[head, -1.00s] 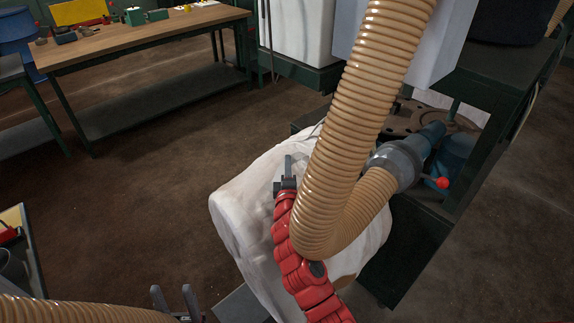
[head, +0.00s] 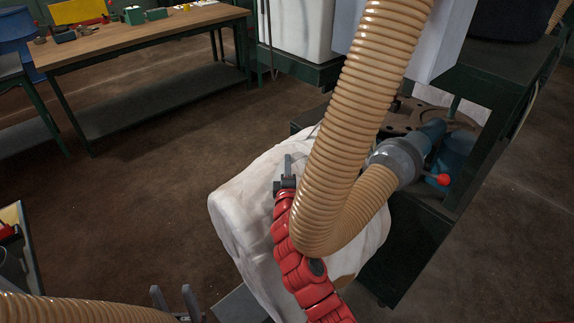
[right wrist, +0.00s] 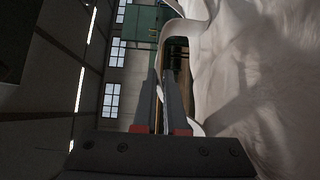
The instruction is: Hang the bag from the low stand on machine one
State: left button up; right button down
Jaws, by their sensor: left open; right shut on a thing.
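The large white bag (head: 240,205) fills the lower middle of the head view, and its cloth also fills the right side of the right wrist view (right wrist: 265,80). My right gripper (head: 288,163), on the red arm, is in front of the bag and points up. In the right wrist view its fingers (right wrist: 163,98) are close together on a white strap (right wrist: 183,32) of the bag. My left gripper (head: 173,299) is open and empty at the bottom edge, left of the bag. The bag's far side is hidden by a hose. I cannot tell which machine is machine one.
A dark green frame (head: 412,245) stands right of the bag. A workbench (head: 150,35) is at the back left. The floor between is clear.

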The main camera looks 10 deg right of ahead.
jog(key=shift+d, duration=0.35)
jog(key=c, duration=0.9)
grip_release()
jog(key=shift+w+d+f, duration=0.1)
jog(key=shift+w+f, duration=0.05)
jog(key=shift+w, duration=0.05)
jog(key=shift+s+a, duration=0.1)
jog(key=shift+a, duration=0.1)
jog(key=shift+s+a+f, duration=0.1)
jog(key=shift+s, duration=0.4)
jog(key=s, duration=0.5)
jog(key=s+a+b, duration=0.1)
jog(key=s, duration=0.5)
jog(key=s+b, duration=0.1)
jog(key=s, duration=0.4)
jog(key=shift+s+a, duration=0.15)
jog(key=shift+a, duration=0.2)
